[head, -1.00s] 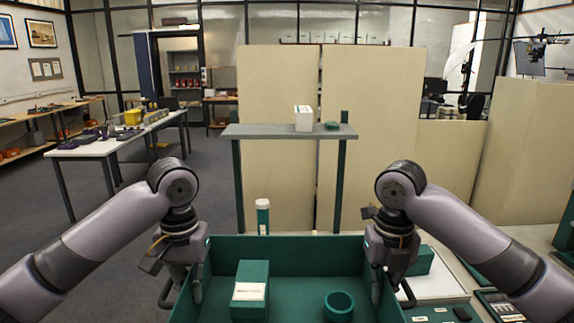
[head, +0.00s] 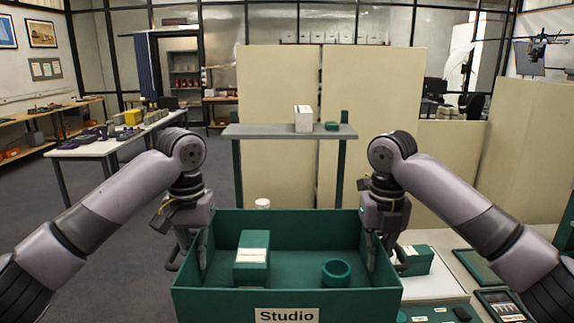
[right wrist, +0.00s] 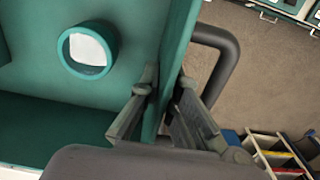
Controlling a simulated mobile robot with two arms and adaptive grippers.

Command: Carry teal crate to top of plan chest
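The open teal crate (head: 220,305), with a "Studio" label on its front wall, is in the head view at bottom centre, roughly level. It holds a green box (head: 252,262) and a green ring-shaped piece (head: 337,273). My left gripper (head: 203,258) is at its left wall, with the fingertips partly hidden. My right gripper (head: 372,252) is at its right wall. In the right wrist view, the fingers of my right gripper (right wrist: 165,112) straddle the crate wall (right wrist: 172,55), one on each side. I cannot tell which surface is the plan chest.
A grey shelf (head: 265,131) on posts stands beyond the crate, bearing a white box (head: 303,118) and a small green item (head: 332,126). Behind are beige panels (head: 370,85). At right are a green box (head: 415,260) and trays (head: 500,304). Open floor (head: 95,195) lies left.

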